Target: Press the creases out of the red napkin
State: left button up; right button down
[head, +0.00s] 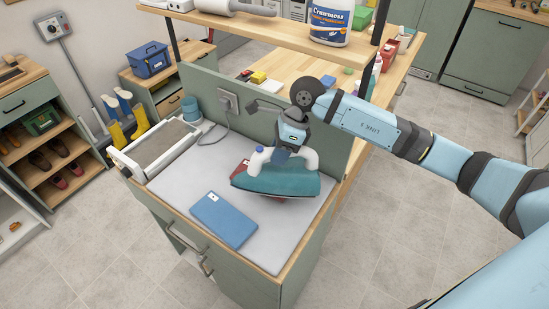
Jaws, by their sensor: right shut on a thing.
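A teal iron (277,182) with a white handle (308,160) stands on the grey top of the cabinet. My right gripper (281,154) comes down from above and is shut on the iron's handle. The red napkin (240,169) lies under the iron; only a small red part shows at the iron's left end, and a little red shows below its front edge. The rest of the napkin is hidden, so I cannot tell its creases. My left gripper is not in view.
A flat blue item (224,219) with a white label lies in front of the iron. A white-framed stand (137,171) is at the left end of the grey top (286,235). A cord runs to a wall socket (228,102) behind. A wooden shelf (270,31) hangs above the back.

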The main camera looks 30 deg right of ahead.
jog(key=d+m, duration=0.1)
jog(key=m+t, duration=0.1)
jog(key=m, duration=0.1)
jog(key=w+d+r+m+t, duration=0.1)
jog(key=shift+d+r+m+p, duration=0.1)
jog(key=shift+d+m+p, duration=0.2)
jog(key=shift+p, duration=0.05)
jog(key=shift+w+d+r+m+t+h, duration=0.15)
jog(key=shift+d+m+t+h, duration=0.15)
jog(key=shift+d+m, duration=0.35)
jog(key=shift+a+f+b, duration=0.2)
jog(key=shift+f+b, duration=0.8)
jog(key=shift+f, duration=1)
jog(key=shift+f+b, duration=0.45)
jog(key=shift+f, duration=0.5)
